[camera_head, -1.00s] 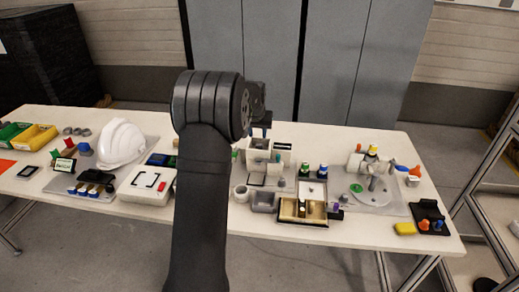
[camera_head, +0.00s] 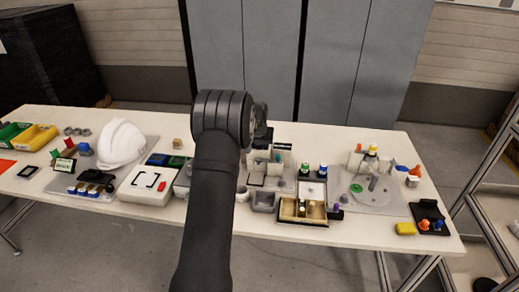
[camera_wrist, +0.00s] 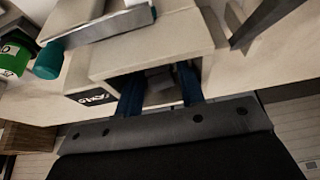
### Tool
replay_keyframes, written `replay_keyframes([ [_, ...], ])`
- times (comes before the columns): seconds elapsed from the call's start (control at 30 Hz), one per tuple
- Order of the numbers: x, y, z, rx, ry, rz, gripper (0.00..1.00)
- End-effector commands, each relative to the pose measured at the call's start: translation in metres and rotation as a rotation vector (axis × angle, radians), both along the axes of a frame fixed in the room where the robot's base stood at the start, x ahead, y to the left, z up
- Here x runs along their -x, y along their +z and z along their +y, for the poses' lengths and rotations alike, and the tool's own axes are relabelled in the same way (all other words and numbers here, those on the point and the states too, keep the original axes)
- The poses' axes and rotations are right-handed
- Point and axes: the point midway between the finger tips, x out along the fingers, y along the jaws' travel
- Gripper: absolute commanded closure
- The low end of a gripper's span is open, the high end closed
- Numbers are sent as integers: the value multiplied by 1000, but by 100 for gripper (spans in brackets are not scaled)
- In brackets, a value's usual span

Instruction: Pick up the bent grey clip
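In the wrist view, my gripper (camera_wrist: 161,90) has two blue fingers that stand apart in front of the dark opening of a cream box (camera_wrist: 150,52). A small grey piece (camera_wrist: 158,80) shows between and behind the fingers, inside the opening. It may be the bent grey clip, but its shape is too dark and too small to tell. I cannot see the fingers pressing on it. In the head view, my arm's wrist covers the gripper, above the cream boxes (camera_head: 262,168) at the middle of the table.
The head view shows a divided tray (camera_head: 303,211), a white helmet shell (camera_head: 121,143) and a grey plate with a fixture (camera_head: 374,184) on the table (camera_head: 330,236).

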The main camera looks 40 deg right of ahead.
Motion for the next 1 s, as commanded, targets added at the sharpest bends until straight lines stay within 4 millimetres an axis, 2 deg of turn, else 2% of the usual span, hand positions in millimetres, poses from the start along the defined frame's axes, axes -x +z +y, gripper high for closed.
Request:
replay_keyframes([
  [0.03,0,0,0,0,0,0,66],
  [0.2,0,0,0,-1,0,1,97],
  [0.57,0,4,0,1,0,-1,98],
  [0.73,0,21,0,1,0,-1,98],
  [0.87,0,43,0,1,0,-3,98],
  [1.0,27,57,-8,0,-4,-2,98],
])
